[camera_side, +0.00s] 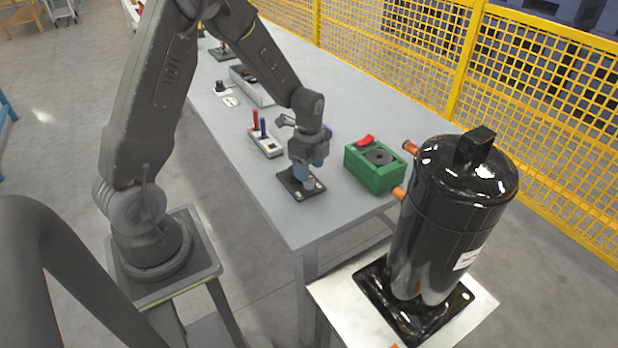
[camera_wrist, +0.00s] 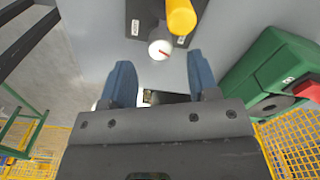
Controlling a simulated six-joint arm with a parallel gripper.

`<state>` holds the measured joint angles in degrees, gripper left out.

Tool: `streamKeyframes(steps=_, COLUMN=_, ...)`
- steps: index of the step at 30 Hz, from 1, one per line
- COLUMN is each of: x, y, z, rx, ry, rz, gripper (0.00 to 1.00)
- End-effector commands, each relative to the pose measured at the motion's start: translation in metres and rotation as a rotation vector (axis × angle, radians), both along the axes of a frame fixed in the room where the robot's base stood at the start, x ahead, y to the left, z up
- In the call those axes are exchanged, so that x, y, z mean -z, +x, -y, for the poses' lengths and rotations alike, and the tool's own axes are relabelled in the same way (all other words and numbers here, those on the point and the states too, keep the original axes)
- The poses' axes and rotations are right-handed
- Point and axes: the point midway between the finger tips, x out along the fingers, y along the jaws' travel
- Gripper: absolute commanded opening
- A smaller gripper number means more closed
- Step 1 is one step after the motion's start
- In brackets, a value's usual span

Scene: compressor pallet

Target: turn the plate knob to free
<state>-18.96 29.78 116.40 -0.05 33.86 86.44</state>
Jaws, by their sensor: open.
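A dark plate (camera_side: 288,181) lies on the grey table near its front edge. In the wrist view the plate (camera_wrist: 142,12) carries small white labels, too small to read. A round pale knob (camera_wrist: 160,49) with a red line on its face sits on it. Which label the line points at, I cannot tell. My gripper (camera_side: 309,170) is low over the plate, its blue fingers pointing down. In the wrist view my gripper (camera_wrist: 161,72) is open, the knob showing just beyond and between its fingertips. I see nothing held between the fingers.
A yellow cylinder (camera_wrist: 181,17) stands beside the knob. A green box (camera_side: 372,178) with a red switch is right of my gripper. A small box with red and blue levers (camera_side: 266,145) is left. A black compressor (camera_side: 448,215) stands at right. A yellow fence (camera_side: 420,60) runs behind.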

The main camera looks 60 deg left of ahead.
Motion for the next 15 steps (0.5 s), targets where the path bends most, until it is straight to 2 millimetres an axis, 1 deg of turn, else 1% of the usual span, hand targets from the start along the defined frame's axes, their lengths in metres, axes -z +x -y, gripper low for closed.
streamKeyframes(steps=1, x=0.010, y=-0.001, z=0.000, rx=0.000, ry=-0.001, rz=-0.005, gripper=0.55)
streamKeyframes(steps=6, x=0.031, y=0.000, z=0.000, rx=0.000, ry=0.000, rz=-0.003, gripper=0.55)
streamKeyframes(steps=10, x=0.039, y=0.000, z=0.000, rx=0.000, ry=0.000, rz=0.000, gripper=0.55)
streamKeyframes(steps=15, x=0.041, y=0.000, z=0.000, rx=0.000, ry=0.000, rz=0.001, gripper=0.55)
